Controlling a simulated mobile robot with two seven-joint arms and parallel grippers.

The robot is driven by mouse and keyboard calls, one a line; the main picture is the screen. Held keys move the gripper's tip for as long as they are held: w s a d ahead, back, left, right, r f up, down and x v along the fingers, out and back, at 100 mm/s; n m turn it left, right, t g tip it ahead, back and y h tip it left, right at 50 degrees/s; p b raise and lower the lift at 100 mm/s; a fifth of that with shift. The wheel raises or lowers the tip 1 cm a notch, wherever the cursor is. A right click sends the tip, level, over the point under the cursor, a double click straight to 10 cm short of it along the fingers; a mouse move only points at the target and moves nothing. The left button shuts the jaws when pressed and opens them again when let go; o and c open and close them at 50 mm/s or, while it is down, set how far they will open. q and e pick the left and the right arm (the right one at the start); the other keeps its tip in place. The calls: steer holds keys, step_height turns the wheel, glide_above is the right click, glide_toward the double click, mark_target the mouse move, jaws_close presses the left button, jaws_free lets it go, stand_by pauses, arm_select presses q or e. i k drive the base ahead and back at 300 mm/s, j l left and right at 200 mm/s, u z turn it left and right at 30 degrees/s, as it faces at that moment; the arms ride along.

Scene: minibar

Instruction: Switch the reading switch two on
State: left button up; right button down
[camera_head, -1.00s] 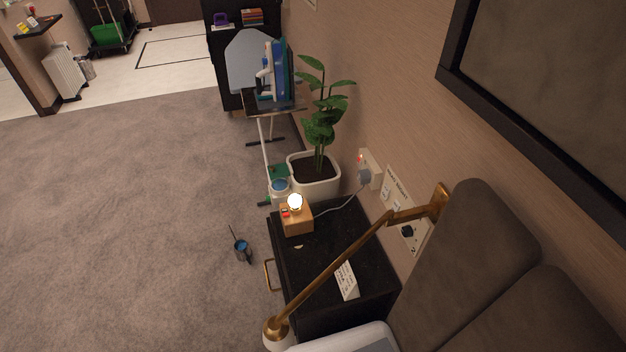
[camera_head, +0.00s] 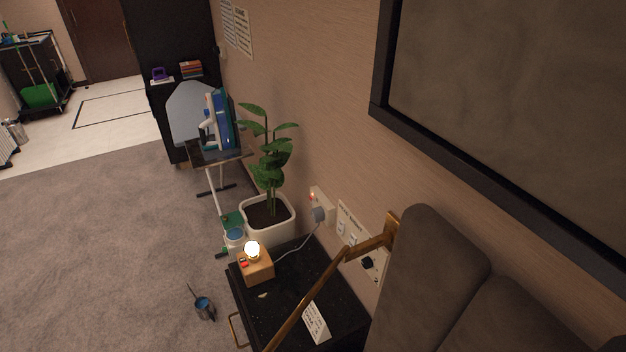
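A cream wall panel (camera_head: 349,224) with printed text along its top and small white switches (camera_head: 346,233) is on the wall above the black nightstand. The lettering is too small to read, so I cannot tell which switch is number two or how it is set. A round black knob or socket (camera_head: 367,263) sits low on the panel. Neither gripper is in view.
The black nightstand (camera_head: 291,300) carries a wooden block with a lit bulb (camera_head: 254,260) and a white card (camera_head: 316,323). A potted plant (camera_head: 266,213) and an ironing board (camera_head: 192,112) stand beyond. A brown headboard (camera_head: 429,275) is at right.

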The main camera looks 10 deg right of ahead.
mark_target(342, 225)
steer(key=i+j+z, duration=0.25)
steer(key=i, duration=0.15)
steer(key=i+j+z, duration=0.45)
steer(key=i+j, duration=0.25)
steer(key=i+j+z, duration=0.5)
steer(key=j, duration=0.45)
steer(key=i+j+z, duration=0.25)
steer(key=j, duration=0.3)
steer(key=i, duration=0.05)
